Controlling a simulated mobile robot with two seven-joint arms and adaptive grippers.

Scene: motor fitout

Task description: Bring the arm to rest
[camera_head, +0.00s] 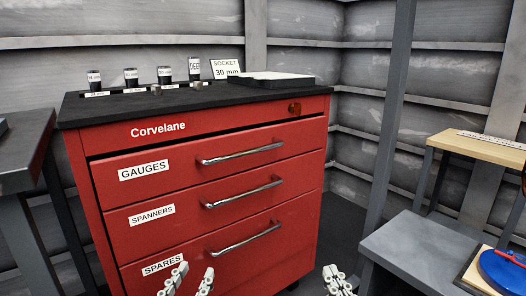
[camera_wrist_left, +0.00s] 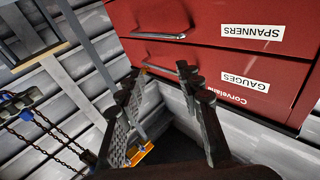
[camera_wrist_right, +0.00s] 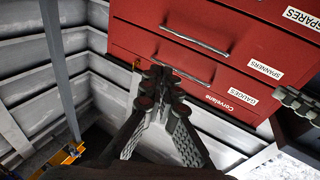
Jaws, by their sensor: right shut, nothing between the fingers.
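My left gripper (camera_head: 189,281) is at the bottom of the head view in front of the red cabinet (camera_head: 100,185). Its two fingers stand apart with nothing between them, as the left wrist view (camera_wrist_left: 160,82) also shows. My right gripper (camera_head: 338,280) is at the bottom, right of the cabinet. In the right wrist view (camera_wrist_right: 160,88) its fingertips are together and hold nothing. Both grippers are apart from the drawer handles. The arm links are mostly out of the head view.
The cabinet's GAUGES (camera_head: 143,170), SPANNERS (camera_head: 151,215) and SPARES (camera_head: 162,264) drawers look shut; their handles stick out. Several labelled sockets, a "SOCKET 30 mm" card (camera_head: 226,68) and a tray (camera_head: 270,80) stand on top. A grey bench (camera_head: 425,250) is at right, another table (camera_head: 25,140) at left.

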